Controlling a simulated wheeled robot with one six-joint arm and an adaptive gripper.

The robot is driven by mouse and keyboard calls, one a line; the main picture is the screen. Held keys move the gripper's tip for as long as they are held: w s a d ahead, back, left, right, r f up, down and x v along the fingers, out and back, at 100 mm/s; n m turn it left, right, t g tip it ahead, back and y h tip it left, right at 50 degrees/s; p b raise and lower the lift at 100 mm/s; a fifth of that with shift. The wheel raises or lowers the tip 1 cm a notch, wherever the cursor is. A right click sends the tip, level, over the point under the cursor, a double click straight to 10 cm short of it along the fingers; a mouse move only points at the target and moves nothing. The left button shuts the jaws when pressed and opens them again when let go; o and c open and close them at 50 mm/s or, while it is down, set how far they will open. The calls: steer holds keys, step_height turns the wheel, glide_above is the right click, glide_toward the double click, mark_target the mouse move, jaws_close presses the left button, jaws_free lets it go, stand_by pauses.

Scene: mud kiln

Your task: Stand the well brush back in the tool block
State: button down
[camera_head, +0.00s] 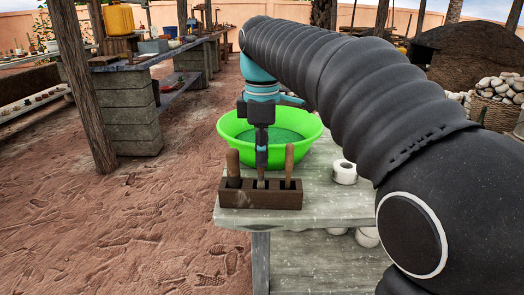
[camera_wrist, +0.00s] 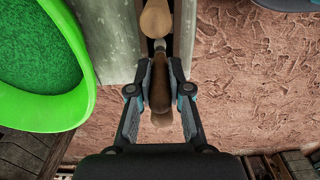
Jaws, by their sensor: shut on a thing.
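The tool block (camera_head: 260,199) is a long brown block with slots, at the front left corner of the pale bench. My gripper (camera_head: 261,158) points down over its middle and is shut on the well brush. The brush's brown handle (camera_wrist: 160,88) sits between my fingers in the wrist view. In the head view a short part of the brush (camera_head: 261,183) shows below my fingers, in line with the middle slot. Its lower end is hidden, so I cannot tell how deep it sits.
Wooden handles stand in the block at left (camera_head: 233,164) and right (camera_head: 289,162), close beside my gripper. A green basin (camera_head: 308,136) stands just behind. A white roll (camera_head: 344,172) lies to the right on the bench (camera_head: 335,208). Sandy ground is open at left.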

steer(key=shift+f+b, duration=0.55)
steer(key=shift+f, duration=0.65)
steer(key=shift+c, duration=2.3)
jaws_free()
steer(key=shift+r, duration=0.1)
steer(key=shift+r+p, duration=1.1)
steer(key=shift+p, duration=0.15)
steer(key=shift+r, duration=1.85)
steer(key=shift+s, duration=0.1)
